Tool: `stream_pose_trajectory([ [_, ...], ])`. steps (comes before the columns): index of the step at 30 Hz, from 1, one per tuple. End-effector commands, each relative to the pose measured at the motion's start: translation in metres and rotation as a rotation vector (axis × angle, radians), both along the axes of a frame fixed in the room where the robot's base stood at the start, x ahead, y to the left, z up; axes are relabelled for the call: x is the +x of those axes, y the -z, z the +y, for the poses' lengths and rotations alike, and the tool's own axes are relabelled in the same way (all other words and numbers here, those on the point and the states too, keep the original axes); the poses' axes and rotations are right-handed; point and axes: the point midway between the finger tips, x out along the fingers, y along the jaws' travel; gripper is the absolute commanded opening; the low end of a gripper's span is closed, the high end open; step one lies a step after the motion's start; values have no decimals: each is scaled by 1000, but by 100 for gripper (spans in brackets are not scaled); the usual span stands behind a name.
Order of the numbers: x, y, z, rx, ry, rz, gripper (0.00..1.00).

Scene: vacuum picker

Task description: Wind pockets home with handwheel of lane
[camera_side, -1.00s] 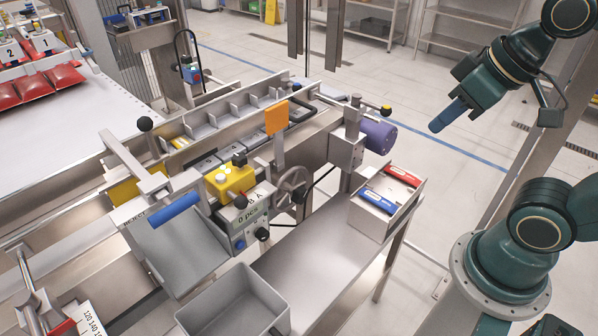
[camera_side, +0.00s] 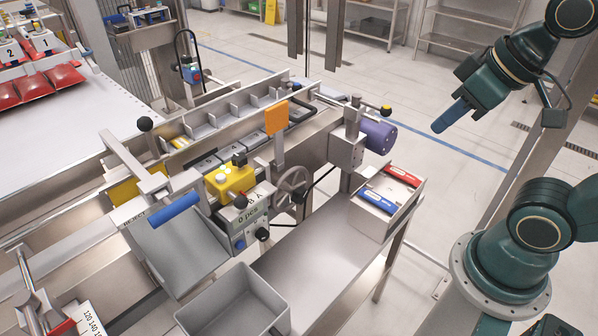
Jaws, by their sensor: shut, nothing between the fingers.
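A grey spoked handwheel (camera_side: 292,186) sits on the side of the lane, right of the yellow control box (camera_side: 230,180). The lane's grey pockets (camera_side: 232,118) run in a row from lower left to upper right. An orange flag plate (camera_side: 276,117) stands on a post above the handwheel. My gripper (camera_side: 438,129), with blue fingertips, hangs in the air at the upper right, well apart from the handwheel. It is shut and empty.
A tray (camera_side: 385,202) with a red and a blue item stands on the bench's right end. A purple motor (camera_side: 378,138) and black-knobbed levers stick up beside the lane. A grey bin (camera_side: 233,305) is at the front. The steel bench top (camera_side: 305,255) is mostly clear.

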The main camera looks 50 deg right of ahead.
Motion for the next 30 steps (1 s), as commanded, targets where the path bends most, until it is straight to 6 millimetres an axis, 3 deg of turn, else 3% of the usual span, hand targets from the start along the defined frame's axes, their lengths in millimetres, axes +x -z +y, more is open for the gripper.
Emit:
stream_pose_trajectory([
  [6,0,0,0,0,0,0,2],
  [15,10,3,1,3,-6,9,61],
  [20,29,9,2,10,-19,24,61],
  [30,87,37,6,59,-51,59,61],
])
